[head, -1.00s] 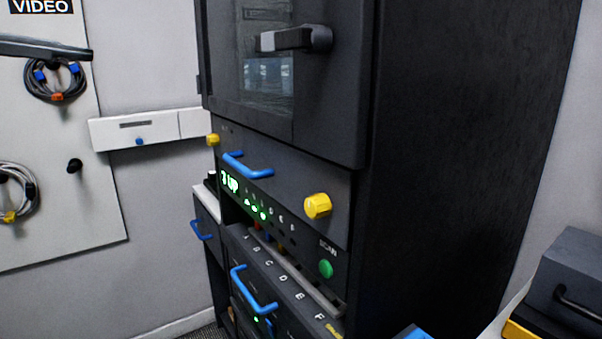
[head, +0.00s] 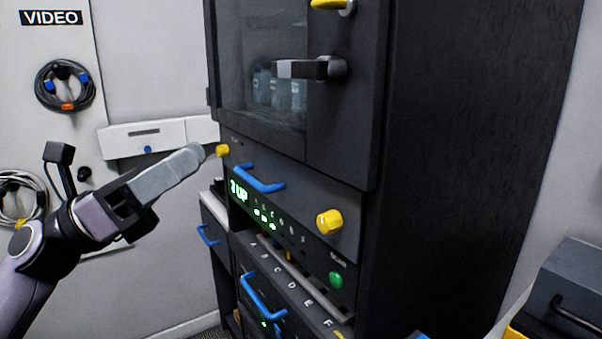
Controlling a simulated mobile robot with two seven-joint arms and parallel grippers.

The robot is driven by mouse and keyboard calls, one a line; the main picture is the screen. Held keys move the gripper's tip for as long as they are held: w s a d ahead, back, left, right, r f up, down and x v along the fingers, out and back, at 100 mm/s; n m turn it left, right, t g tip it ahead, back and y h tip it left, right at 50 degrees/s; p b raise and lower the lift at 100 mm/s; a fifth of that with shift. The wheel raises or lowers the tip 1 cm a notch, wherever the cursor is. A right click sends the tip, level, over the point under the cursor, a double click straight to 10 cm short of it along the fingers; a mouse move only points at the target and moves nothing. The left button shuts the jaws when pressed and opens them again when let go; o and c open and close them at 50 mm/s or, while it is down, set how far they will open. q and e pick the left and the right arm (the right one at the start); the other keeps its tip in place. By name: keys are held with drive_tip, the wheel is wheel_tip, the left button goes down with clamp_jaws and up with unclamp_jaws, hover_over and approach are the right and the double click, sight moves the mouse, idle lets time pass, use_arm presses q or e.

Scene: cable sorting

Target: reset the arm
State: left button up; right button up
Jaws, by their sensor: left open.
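My left gripper (head: 190,163) comes in from the lower left, on an arm that reaches up and to the right. It is open. Its tips show close to the left yellow knob (head: 223,150) on the dark cabinet (head: 300,195); I cannot tell whether they touch it. Nothing shows between the fingers. My right gripper is not in view.
The cabinet has blue handles (head: 259,180), a right yellow knob (head: 329,221), a green button (head: 336,280) and a lit display (head: 239,193). Coiled cables (head: 65,86) hang on a white board (head: 110,60) at left. A dark case (head: 570,290) stands at lower right.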

use_arm(q)
drive_tip(key=w+a+f+n+t+y+p, duration=0.1)
drive_tip(key=a+f+n+t+y, duration=0.2)
drive_tip(key=f+n+t+y, duration=0.8)
drive_tip(key=w+a+f+n+t+y+p, duration=0.1)
drive_tip(key=a+f+n+t+y+p, duration=0.3)
drive_tip(key=f+n, duration=1.5)
drive_tip(key=s+f+n+g+y, duration=0.5)
drive_tip(key=s+f+n+g, duration=0.6)
drive_tip(key=s+f+n, duration=0.5)
wheel_tip(320, 180, down, 3)
drive_tip(key=shift+s+d+r, duration=0.15)
drive_tip(key=shift+s+d, duration=0.2)
drive_tip(key=shift+s, duration=0.85)
